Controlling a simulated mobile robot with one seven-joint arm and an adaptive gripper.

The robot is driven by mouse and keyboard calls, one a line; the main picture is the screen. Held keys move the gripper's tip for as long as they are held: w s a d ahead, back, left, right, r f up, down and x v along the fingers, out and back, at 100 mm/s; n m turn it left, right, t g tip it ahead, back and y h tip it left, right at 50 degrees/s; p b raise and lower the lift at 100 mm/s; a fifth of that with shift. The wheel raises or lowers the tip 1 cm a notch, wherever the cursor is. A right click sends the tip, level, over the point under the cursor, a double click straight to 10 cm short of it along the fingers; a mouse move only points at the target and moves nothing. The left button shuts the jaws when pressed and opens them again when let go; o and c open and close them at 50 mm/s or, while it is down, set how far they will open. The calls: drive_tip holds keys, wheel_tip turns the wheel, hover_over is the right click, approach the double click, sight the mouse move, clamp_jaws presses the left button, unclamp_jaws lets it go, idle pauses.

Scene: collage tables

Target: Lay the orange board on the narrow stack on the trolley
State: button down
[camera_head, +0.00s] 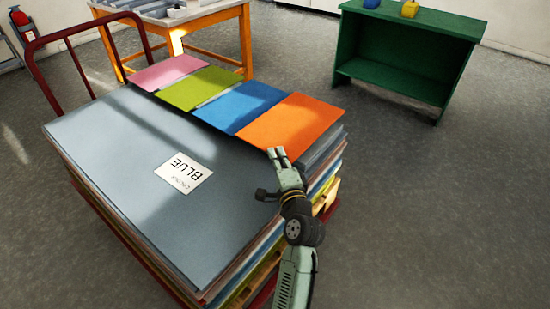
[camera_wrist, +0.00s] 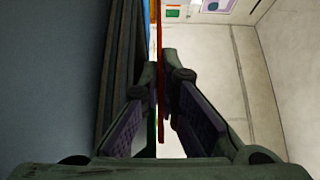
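The orange board (camera_head: 292,122) lies flat at the near right end of a row of coloured boards on the trolley's load. My gripper (camera_head: 276,153) is at its near edge. In the wrist view, my gripper's fingertips (camera_wrist: 162,75) come close together on a thin orange-red edge (camera_wrist: 158,30), apparently the board seen edge-on. The trolley's red handle frame (camera_head: 33,64) shows at the far left. The load's wide stack has a grey-blue top (camera_head: 120,150) with a white label reading BLUE (camera_head: 184,173).
Blue (camera_head: 238,106), green (camera_head: 198,88) and pink (camera_head: 166,71) boards continue the row. A green shelf unit (camera_head: 405,60) stands at the back right, and a wooden-legged table (camera_head: 215,14) at the back left. The floor right of the trolley (camera_head: 440,210) is clear.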

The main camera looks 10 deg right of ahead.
drive_tip(key=shift+w+d+f+b, duration=0.2)
drive_tip(key=shift+d+f+b, duration=0.05)
drive_tip(key=shift+f+b, duration=0.25)
drive_tip(key=shift+w+d+f+b, duration=0.15)
drive_tip(key=shift+d+f+b, duration=0.1)
drive_tip(key=shift+f+b, duration=0.25)
drive_tip(key=shift+f, duration=0.15)
drive_tip(key=c, duration=2.3)
unclamp_jaws()
drive_tip(key=o, duration=0.6)
drive_tip(key=o, duration=0.6)
drive_tip(key=shift+o, duration=0.7)
drive_tip(key=shift+f, duration=0.1)
